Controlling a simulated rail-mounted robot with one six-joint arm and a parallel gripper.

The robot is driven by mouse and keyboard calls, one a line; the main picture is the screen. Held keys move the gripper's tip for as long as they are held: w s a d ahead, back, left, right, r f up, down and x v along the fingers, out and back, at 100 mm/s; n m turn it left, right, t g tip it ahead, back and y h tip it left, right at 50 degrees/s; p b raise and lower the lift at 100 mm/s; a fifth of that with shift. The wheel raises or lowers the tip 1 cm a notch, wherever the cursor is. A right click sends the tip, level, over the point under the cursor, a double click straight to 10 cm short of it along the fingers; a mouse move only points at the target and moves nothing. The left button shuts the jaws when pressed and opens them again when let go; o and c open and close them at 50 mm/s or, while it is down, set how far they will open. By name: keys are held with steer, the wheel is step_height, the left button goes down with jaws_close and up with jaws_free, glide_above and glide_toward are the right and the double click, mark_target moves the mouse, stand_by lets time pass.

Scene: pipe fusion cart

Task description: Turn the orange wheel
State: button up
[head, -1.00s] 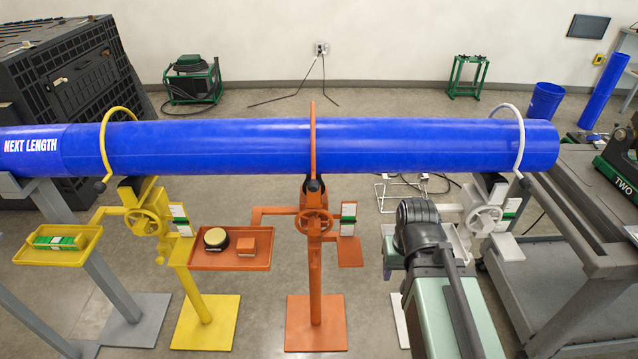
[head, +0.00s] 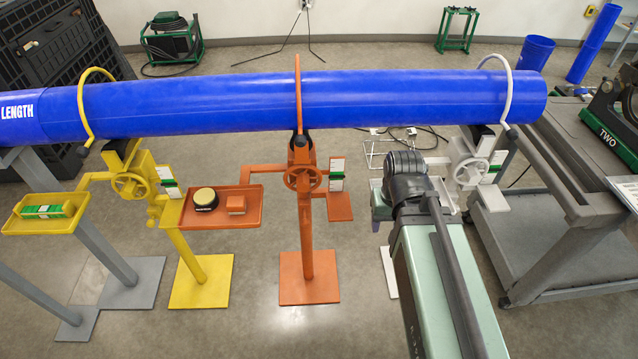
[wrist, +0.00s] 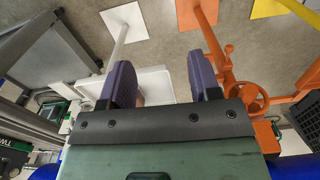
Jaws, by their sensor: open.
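The orange wheel (head: 303,179) is a small spoked handwheel on the orange stand (head: 307,240), below the blue pipe (head: 210,102). It also shows in the wrist view (wrist: 248,97), to the right of my fingers. My gripper (wrist: 162,82) is open, with two purple fingers apart and nothing held between them. In the head view my arm reaches in from the lower right, and its end is right of the orange wheel, in front of the white stand. The gripper does not touch the orange wheel. My wrist mostly hides the fingers in the head view.
A yellow stand with a yellow wheel (head: 128,186) is at left, and a white stand with a white wheel (head: 471,172) at right. An orange tray (head: 238,220) holds a round tin and a small block. A grey cart (head: 560,240) stands at far right.

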steer(key=shift+o, duration=0.9)
steer(key=shift+a+f+b, duration=0.1)
steer(key=shift+f+b, duration=0.2)
steer(key=shift+b, duration=0.05)
steer(key=m+t+y+b, duration=0.1)
steer(key=m+t+b, duration=1.7)
steer(key=m+b, duration=1.35)
glide_toward(303, 187)
steer(key=w+m+p, duration=0.2)
steer(key=m+p, duration=0.1)
steer(key=m, duration=0.1)
steer(key=w, duration=1)
steer(key=shift+w+a, duration=0.35)
jaws_close()
